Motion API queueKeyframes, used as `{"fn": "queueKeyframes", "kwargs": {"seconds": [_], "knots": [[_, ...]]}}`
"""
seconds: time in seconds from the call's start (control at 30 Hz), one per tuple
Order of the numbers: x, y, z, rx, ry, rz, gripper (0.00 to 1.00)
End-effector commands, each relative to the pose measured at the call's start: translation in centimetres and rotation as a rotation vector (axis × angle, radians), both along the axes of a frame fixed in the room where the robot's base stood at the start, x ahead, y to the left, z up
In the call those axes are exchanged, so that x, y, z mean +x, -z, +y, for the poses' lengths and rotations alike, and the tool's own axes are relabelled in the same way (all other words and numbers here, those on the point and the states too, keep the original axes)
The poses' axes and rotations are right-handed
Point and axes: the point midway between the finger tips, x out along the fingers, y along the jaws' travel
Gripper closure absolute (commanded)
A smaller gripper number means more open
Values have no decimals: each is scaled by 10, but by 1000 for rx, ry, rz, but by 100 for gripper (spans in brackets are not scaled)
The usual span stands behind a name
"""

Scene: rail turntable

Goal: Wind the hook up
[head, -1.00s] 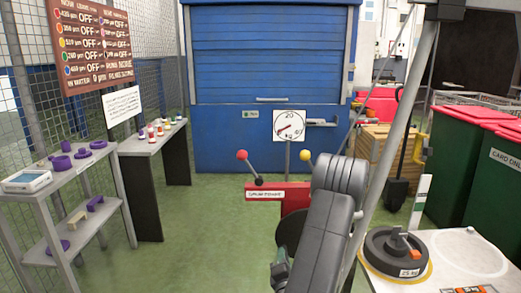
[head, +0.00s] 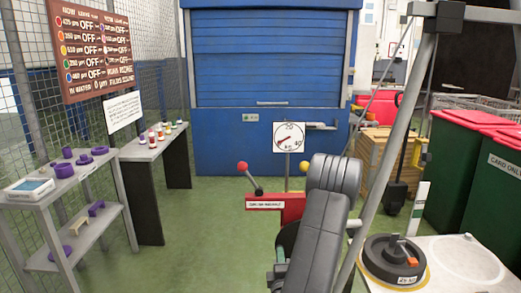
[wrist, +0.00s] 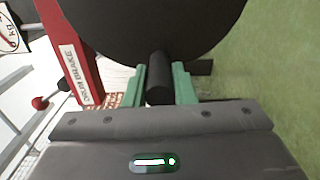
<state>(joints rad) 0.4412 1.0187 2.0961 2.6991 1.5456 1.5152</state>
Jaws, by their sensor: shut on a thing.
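In the wrist view my gripper (wrist: 158,82) has its two green fingers closed on a dark cylindrical handle (wrist: 158,90). The handle stands out from a large black disc (wrist: 150,25). A red post labelled as the drum brake (wrist: 75,55) is beside the disc. In the head view the winch's red housing (head: 272,207) stands ahead, with its disc partly behind my arm and my gripper (head: 279,256) low beside it. Levers with a red knob (head: 242,166) and a yellow knob (head: 304,166) rise there. I cannot make out the hook.
A round dial (head: 289,138) stands above the winch. At right, a dark weight (head: 392,262) with an orange part sits on a white top (head: 470,265), near a grey slanted pole (head: 390,150). Shelves (head: 60,192) stand left. Green floor is open between shelves and winch.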

Motion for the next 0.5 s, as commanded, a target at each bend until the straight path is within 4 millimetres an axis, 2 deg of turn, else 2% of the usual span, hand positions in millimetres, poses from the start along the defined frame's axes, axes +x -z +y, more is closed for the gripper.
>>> {"fn": "queueKeyframes", "kwargs": {"seconds": [0.03, 0.1, 0.5], "knots": [[1, -9, 0, 29, 1, -7, 100], [1, -12, 0, 69, 1, -7, 100], [1, -12, 0, 107, 1, -8, 100]]}}
